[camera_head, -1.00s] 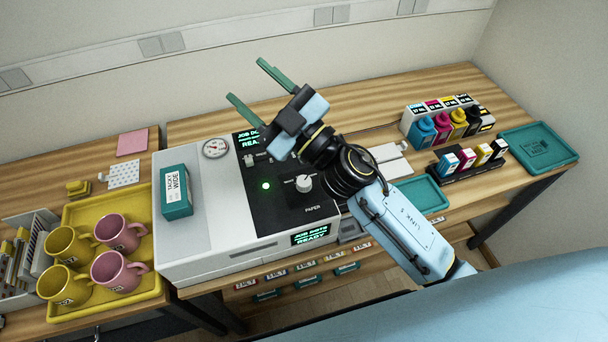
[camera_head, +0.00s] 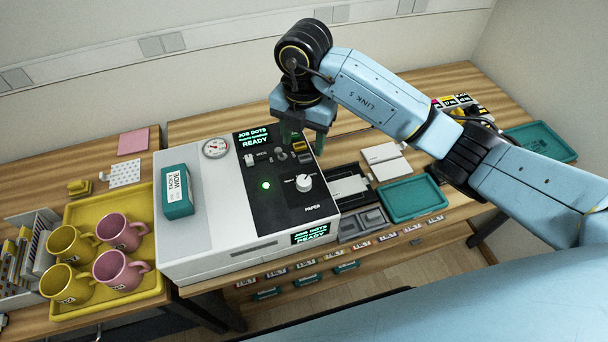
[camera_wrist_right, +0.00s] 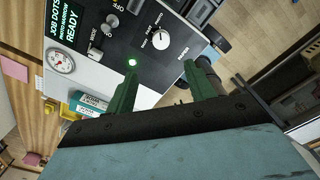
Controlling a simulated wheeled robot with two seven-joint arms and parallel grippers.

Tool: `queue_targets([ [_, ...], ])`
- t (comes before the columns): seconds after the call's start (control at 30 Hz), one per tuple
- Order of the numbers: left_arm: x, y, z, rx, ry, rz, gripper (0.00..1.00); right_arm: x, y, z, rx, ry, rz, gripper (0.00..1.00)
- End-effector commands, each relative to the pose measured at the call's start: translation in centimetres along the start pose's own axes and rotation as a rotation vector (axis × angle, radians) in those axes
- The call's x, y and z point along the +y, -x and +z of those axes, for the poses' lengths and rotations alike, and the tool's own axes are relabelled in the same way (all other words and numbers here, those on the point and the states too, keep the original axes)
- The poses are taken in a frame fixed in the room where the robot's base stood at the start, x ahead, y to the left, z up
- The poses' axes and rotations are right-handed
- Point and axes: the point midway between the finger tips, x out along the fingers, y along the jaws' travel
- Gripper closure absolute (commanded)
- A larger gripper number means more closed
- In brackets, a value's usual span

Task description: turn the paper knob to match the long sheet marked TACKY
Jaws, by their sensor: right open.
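The paper knob (camera_head: 303,183) is a white knob on the black panel of the grey press (camera_head: 205,238), above the word PAPER. It also shows in the right wrist view (camera_wrist_right: 161,40). A teal box (camera_head: 177,205) with a white label reading TACKY and WIDE lies on the press's left top; part of it shows in the right wrist view (camera_wrist_right: 90,103). I cannot make out a separate long sheet. My right gripper (camera_head: 303,140) is open and empty, above the panel's back right, behind the knob in the head view. My left gripper is not in view.
A yellow tray (camera_head: 85,213) with yellow and pink mugs stands left of the press. A teal tray (camera_head: 412,198) lies to its right, another (camera_head: 545,142) at the far right. Two green screens read JOB DOTS and READY. My right arm covers most of the ink bottles.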

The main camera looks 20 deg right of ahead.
Motion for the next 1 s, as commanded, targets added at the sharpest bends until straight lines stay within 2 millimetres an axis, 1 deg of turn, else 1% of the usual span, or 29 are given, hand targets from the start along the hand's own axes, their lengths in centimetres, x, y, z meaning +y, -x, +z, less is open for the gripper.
queue_targets([
  [0.07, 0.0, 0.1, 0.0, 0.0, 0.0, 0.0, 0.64, -0.2, -0.5, 0.2, -0.009, -0.009, -0.014, 0.46],
  [0.17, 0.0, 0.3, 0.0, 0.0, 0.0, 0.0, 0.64, -0.3, -1.8, 0.1, -0.006, -0.009, -0.016, 0.46],
  [0.27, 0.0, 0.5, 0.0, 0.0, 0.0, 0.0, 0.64, -0.3, -3.7, 0.1, -0.004, -0.008, -0.016, 0.46],
  [0.5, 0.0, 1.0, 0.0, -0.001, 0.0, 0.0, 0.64, -0.3, -8.8, 0.1, -0.004, -0.006, -0.013, 0.46],
  [0.6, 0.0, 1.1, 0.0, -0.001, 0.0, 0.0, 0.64, -0.4, -10.6, 0.1, -0.005, -0.007, -0.014, 0.46],
  [0.7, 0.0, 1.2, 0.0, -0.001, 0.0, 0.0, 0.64, -0.3, -11.9, 0.2, -0.005, -0.005, -0.011, 0.46],
  [0.8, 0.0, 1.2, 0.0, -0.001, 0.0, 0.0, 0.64, -0.3, -12.8, 0.2, -0.006, -0.005, -0.011, 0.46],
  [1.0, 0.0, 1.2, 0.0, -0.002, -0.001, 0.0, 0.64, -0.3, -13.3, 0.2, -0.007, -0.004, -0.009, 0.46],
])
